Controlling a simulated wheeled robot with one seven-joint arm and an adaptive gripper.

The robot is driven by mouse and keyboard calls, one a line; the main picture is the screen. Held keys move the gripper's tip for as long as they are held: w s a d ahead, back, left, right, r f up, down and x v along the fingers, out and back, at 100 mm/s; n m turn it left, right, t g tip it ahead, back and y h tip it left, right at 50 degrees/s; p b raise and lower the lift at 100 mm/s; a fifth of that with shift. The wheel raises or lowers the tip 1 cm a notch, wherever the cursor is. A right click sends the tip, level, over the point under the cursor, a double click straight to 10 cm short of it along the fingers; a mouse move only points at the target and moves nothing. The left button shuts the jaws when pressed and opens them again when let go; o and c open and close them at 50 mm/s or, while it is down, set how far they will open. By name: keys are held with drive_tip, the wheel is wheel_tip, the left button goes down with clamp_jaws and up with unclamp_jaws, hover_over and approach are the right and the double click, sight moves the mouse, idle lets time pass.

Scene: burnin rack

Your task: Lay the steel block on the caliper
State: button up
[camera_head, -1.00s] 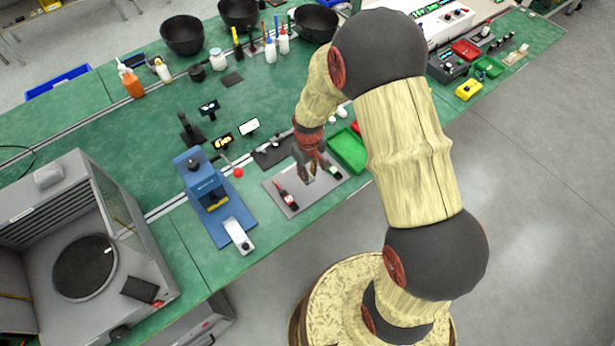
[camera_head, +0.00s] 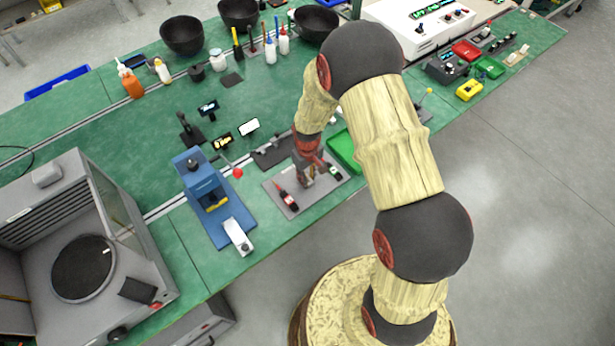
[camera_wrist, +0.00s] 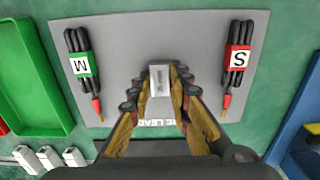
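A small pale steel block (camera_wrist: 160,80) shows between my fingertips in the wrist view, over the grey mat (camera_wrist: 200,30). My gripper (camera_wrist: 161,76) has a finger against each side of the block and appears shut on it. In the head view my gripper (camera_head: 306,182) is low over the middle of the mat, between two lead bundles; the block is hardly discernible there. Whether the block touches the mat is unclear. I cannot make out a caliper with certainty in either view.
The M lead bundle (camera_wrist: 80,64) and the S lead bundle (camera_wrist: 237,60) flank my fingers. A green tray (camera_head: 345,150) is beside the mat. A blue press (camera_head: 205,190) stands left, and a dark plate with small blocks (camera_head: 272,152) lies behind.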

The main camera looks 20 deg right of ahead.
drive_tip(key=o, duration=0.4)
drive_tip(key=shift+r, duration=0.1)
